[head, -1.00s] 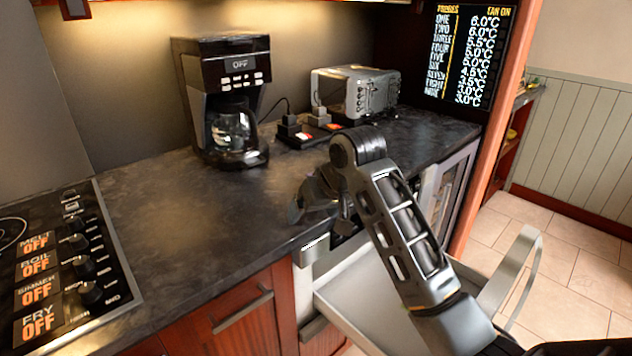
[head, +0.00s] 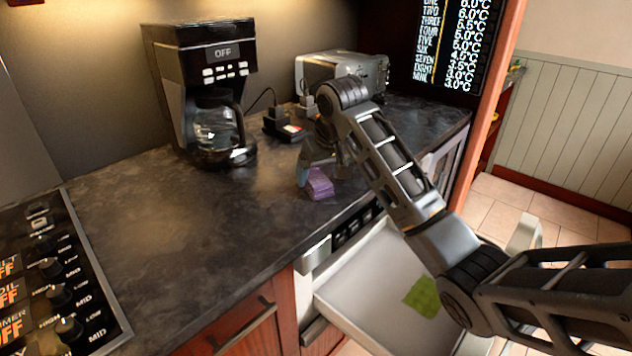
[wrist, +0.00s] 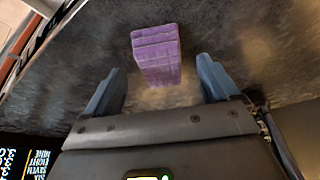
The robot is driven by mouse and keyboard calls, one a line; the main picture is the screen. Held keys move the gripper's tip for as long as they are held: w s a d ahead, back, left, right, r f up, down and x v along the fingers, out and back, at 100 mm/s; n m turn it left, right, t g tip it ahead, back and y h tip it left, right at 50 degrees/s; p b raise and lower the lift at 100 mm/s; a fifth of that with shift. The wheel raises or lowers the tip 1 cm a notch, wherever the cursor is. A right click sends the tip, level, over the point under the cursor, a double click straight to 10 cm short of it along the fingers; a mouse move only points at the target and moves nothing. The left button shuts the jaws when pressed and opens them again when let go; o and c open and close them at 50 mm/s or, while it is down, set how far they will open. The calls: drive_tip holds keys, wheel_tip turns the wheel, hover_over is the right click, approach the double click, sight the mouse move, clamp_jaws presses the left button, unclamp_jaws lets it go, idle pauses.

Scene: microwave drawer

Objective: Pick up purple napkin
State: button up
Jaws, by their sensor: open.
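The purple napkin (head: 318,184) is a small folded stack lying on the dark counter near its front edge, just below my gripper in the head view. My gripper (head: 310,172) is over the counter, close to the napkin and partly hidden by my own arm. In the wrist view the napkin (wrist: 156,55) lies ahead of and between the two blue-grey fingers of my gripper (wrist: 160,78). The fingers are spread apart, with a gap on each side of the napkin. Nothing is held.
A coffee maker (head: 205,95) stands left on the counter (head: 170,225), with a toaster (head: 340,72) and a black power block (head: 283,125) behind my gripper. The microwave drawer (head: 370,290) is open below, with a green item (head: 422,297) inside. A cooktop (head: 60,285) is at left.

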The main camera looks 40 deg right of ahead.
drive_tip(key=shift+x, duration=1.35)
drive_tip(key=shift+s, duration=0.1)
drive_tip(key=shift+c, duration=0.3)
drive_tip(key=c, duration=1.1)
drive_tip(key=shift+r, duration=0.6)
wheel_tip(320, 180, up, 3)
drive_tip(key=shift+f, duration=0.2)
drive_tip(key=s+d+r, duration=0.4)
drive_tip(key=s+d, duration=0.1)
drive_tip(key=s+d+r+p, duration=0.1)
drive_tip(key=s+d+r, duration=0.2)
drive_tip(key=shift+s+r, duration=0.1)
drive_tip(key=shift+s, duration=0.15)
